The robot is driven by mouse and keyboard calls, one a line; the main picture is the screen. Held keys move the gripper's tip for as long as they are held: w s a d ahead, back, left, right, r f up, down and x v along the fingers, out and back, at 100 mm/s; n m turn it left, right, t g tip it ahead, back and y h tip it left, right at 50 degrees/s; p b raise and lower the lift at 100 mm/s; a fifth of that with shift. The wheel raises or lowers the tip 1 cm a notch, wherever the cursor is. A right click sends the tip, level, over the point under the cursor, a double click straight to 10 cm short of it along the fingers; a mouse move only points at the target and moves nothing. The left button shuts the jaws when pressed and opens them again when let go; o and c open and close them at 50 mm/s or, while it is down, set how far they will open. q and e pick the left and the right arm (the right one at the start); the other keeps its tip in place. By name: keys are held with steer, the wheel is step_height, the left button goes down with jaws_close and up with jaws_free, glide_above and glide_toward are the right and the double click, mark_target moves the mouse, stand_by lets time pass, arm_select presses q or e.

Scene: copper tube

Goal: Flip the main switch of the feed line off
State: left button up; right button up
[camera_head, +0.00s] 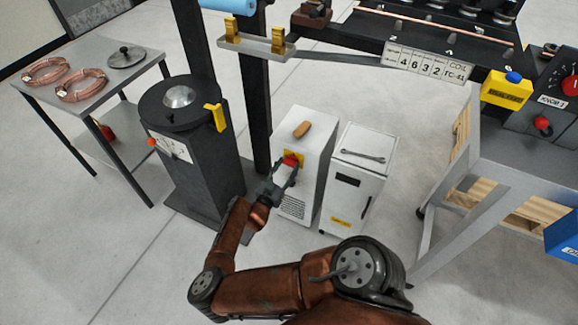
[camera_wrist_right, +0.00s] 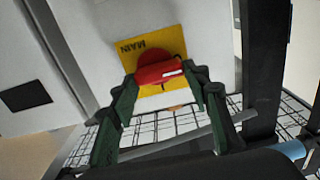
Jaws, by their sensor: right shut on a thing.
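The main switch is a red rotary knob (camera_wrist_right: 160,72) on a yellow plate marked MAIN (camera_wrist_right: 122,45) on the front of a white cabinet (camera_head: 306,135). In the head view the red knob (camera_head: 291,160) shows just beyond my right gripper (camera_head: 285,172). In the right wrist view my right gripper (camera_wrist_right: 160,90) has its two green fingers on either side of the knob's handle, shut on it. A white mark shows on the handle, which lies nearly level across that view. My left gripper is not in view.
A second white cabinet (camera_head: 355,170) with a wrench on top stands right of the switch cabinet. A black cylindrical unit (camera_head: 190,150) and a dark post (camera_head: 258,110) stand to the left. A grey workbench (camera_head: 490,165) is at the right.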

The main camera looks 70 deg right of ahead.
stand_by(0.3)
steer(key=o, duration=1.2)
steer(key=shift+c, duration=0.2)
steer(key=shift+a, duration=0.15)
steer(key=w+a, duration=0.1)
steer(key=a, duration=1)
steer(key=shift+a, duration=0.35)
